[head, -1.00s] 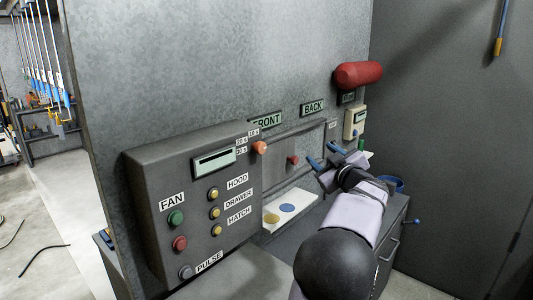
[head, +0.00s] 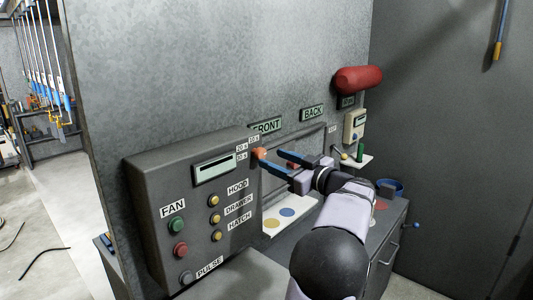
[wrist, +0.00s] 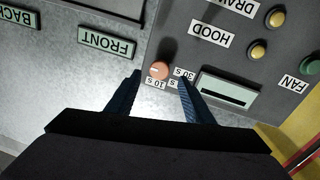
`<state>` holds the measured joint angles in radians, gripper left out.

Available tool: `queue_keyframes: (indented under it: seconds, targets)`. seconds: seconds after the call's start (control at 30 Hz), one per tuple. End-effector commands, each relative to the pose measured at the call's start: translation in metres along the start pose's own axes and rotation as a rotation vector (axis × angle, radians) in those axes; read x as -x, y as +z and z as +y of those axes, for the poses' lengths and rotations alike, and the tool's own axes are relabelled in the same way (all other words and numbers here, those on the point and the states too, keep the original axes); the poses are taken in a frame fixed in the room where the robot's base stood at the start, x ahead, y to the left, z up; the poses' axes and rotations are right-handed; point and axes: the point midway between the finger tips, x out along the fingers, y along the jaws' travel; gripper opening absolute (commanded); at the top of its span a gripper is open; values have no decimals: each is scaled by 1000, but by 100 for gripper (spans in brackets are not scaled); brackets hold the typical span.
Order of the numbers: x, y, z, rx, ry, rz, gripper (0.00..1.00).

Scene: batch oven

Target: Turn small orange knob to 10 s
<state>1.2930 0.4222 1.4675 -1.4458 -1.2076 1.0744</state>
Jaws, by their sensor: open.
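The small orange knob (head: 260,154) is on the upper right of the grey control box, beside labels reading 10 s, 20 s and 30 s. In the wrist view the knob (wrist: 159,70) lies between the tips of my two blue fingers, with a gap on each side. A pale mark on it points to the left in that view, not clearly at any label. The 10 s label (wrist: 155,84) is just below the knob there. My gripper (head: 271,156) is open and reaches to the knob from the right, with one finger partly covering it.
The control box (head: 150,185) carries a display (head: 214,167), yellow buttons, a green button (head: 176,224) and a red button (head: 180,249). FRONT (head: 266,125) and BACK (head: 313,112) signs sit on the wall. A red cylinder (head: 358,79) juts out at upper right.

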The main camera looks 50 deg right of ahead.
Motion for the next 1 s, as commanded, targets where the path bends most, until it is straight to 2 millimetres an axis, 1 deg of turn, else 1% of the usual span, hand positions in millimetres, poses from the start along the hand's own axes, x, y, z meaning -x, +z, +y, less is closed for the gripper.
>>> queue_keyframes:
  seconds: [0.03,0.1,0.3,0.47,0.7,0.73,0.77,0.8,0.9,1.0]
  targets:
    - [-8,-4,0,-1,-3,1,48]
    - [-17,-3,0,0,-2,1,48]
    - [-37,-2,0,1,-1,1,48]
    - [-44,-1,0,1,0,1,48]
    - [-44,0,0,2,1,1,48]
    - [-44,0,0,2,1,1,45]
    - [-44,0,0,2,1,1,38]
    - [-44,0,0,2,1,1,28]
    - [-44,0,0,2,1,1,6]
    - [-44,0,0,2,1,1,7]
